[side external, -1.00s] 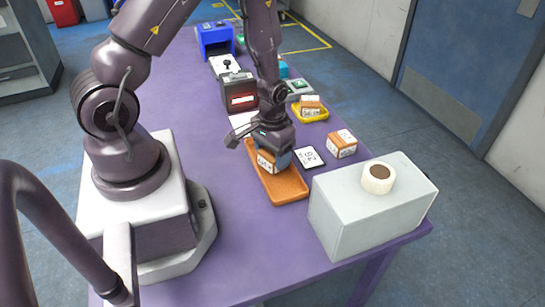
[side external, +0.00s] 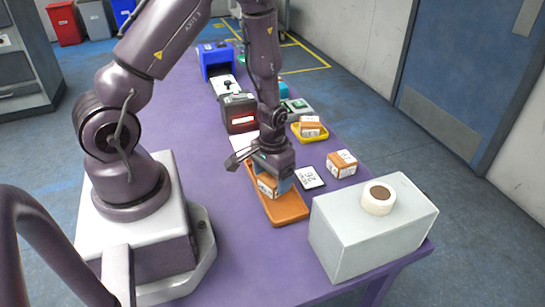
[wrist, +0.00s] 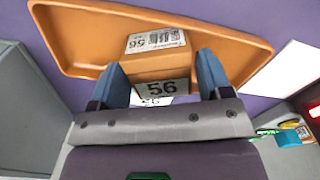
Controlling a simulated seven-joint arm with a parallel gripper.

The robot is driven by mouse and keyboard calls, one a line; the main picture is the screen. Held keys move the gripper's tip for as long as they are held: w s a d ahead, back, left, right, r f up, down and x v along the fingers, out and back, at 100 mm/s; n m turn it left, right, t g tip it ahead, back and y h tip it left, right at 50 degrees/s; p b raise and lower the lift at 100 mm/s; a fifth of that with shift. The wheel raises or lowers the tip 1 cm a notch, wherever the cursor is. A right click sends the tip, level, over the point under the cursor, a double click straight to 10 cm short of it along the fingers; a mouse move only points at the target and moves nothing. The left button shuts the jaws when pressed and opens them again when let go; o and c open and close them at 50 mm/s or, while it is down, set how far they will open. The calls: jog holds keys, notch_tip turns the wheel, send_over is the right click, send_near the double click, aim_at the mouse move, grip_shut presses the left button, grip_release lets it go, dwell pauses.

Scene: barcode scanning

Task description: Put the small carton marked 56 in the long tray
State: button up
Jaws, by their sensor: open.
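My gripper (side external: 272,172) is low over the tray. In the wrist view the two blue fingers of my gripper (wrist: 161,64) are open, one on each side of the carton. Whether either finger touches it, I cannot tell.
A card marked 56 (side external: 311,177) lies right of the tray. Another carton (side external: 342,163) stands beyond it. A yellow tray (side external: 322,134) holds a carton. A grey box (side external: 340,240) with a tape roll (side external: 377,200) stands at the near right. A dark scanner (side external: 239,113) stands behind.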

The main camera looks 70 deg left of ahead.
notch_tip(320, 180, up, 12)
jog(key=f, duration=0.1)
notch_tip(320, 180, up, 14)
jog(key=m+t, duration=0.2)
jog(key=t, duration=0.1)
send_over(273, 177)
jog(key=s+d, duration=0.2)
jog(key=d, duration=0.3)
jog(key=s+d+r+m+t, duration=0.2)
jog(key=s+d+r, duration=0.1)
jog(key=s+r, duration=0.3)
jog(key=shift+s+r+m+t, duration=0.25)
jog(key=shift+r+m+t, duration=0.05)
jog(key=shift+r, duration=0.5)
